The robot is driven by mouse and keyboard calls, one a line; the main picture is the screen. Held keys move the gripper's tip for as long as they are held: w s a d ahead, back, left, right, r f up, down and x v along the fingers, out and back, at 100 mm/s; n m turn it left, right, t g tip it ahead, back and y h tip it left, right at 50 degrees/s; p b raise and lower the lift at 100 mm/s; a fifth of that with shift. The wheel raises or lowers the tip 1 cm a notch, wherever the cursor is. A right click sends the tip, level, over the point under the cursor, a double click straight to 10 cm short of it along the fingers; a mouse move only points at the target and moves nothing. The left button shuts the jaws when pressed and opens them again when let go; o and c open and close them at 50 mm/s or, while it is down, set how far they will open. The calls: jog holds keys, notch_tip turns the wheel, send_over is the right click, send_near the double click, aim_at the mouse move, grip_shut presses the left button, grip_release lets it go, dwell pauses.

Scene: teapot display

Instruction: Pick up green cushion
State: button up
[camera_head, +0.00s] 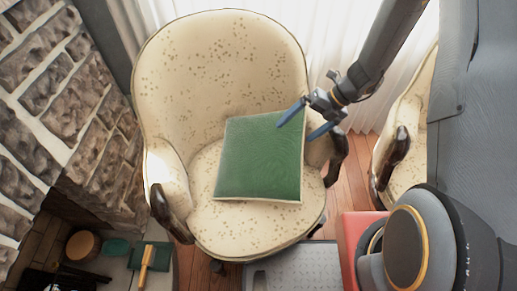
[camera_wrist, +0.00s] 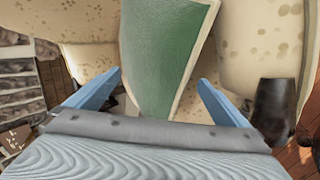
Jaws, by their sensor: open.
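The green cushion (camera_head: 260,157) is square with a pale edge. It leans on the seat and backrest of a cream patterned armchair (camera_head: 221,62). My gripper (camera_head: 305,123) is open, with blue fingers, at the cushion's upper right side in the head view. In the wrist view the cushion (camera_wrist: 163,50) stands ahead, its lower end showing between the two spread fingers of my gripper (camera_wrist: 160,95). Nothing is held. I cannot tell whether a finger touches the cushion.
The chair's right armrest (camera_head: 335,158) has a dark wooden end just below my gripper. A second cream chair (camera_head: 405,130) stands at the right. A stone wall (camera_head: 60,100) is at the left. A green dustpan-like item with a yellow handle (camera_head: 146,262) lies at the lower left.

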aim_at(283, 140)
jog(key=p+x, duration=0.1)
jog(key=x, duration=0.6)
jog(key=shift+s+a+f, duration=0.15)
jog(key=shift+a, duration=0.3)
jog(key=c, duration=1.7)
jog(key=shift+o, duration=0.2)
